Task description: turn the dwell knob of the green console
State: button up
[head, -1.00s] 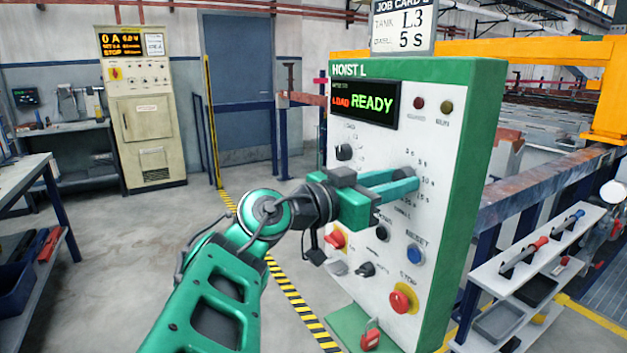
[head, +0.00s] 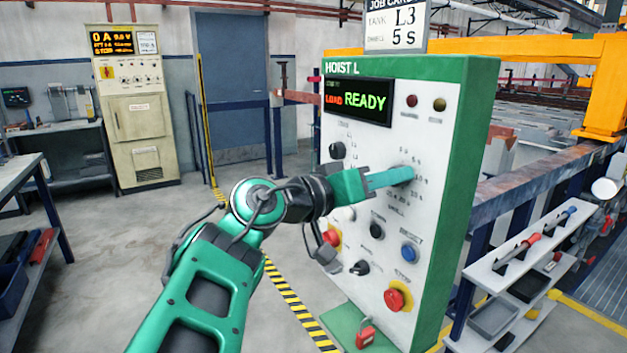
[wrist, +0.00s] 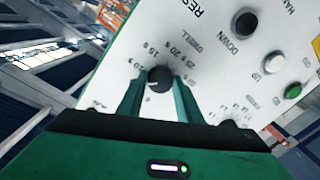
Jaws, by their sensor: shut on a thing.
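The green console (head: 440,200) labelled HOIST L stands upright with a white front panel. Its black dwell knob (wrist: 158,79) shows between my fingers in the wrist view, ringed by second markings and the word DWELL. My gripper (wrist: 158,90) is shut on the knob, one finger on each side. I cannot read clearly where the knob's pointer stands. In the head view my gripper (head: 405,175) reaches the right part of the panel, and its fingers largely hide the knob.
The display (head: 358,102) reads LOAD READY. A tool shelf (head: 530,260) stands at right.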

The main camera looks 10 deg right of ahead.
jog(key=shift+w+a+f+n, duration=0.15)
jog(key=shift+a+n, duration=0.45)
jog(key=shift+n, duration=0.3)
jog(key=shift+a, duration=0.1)
jog(key=o, duration=1)
jog(key=shift+w, duration=0.1)
jog(key=shift+s, duration=0.2)
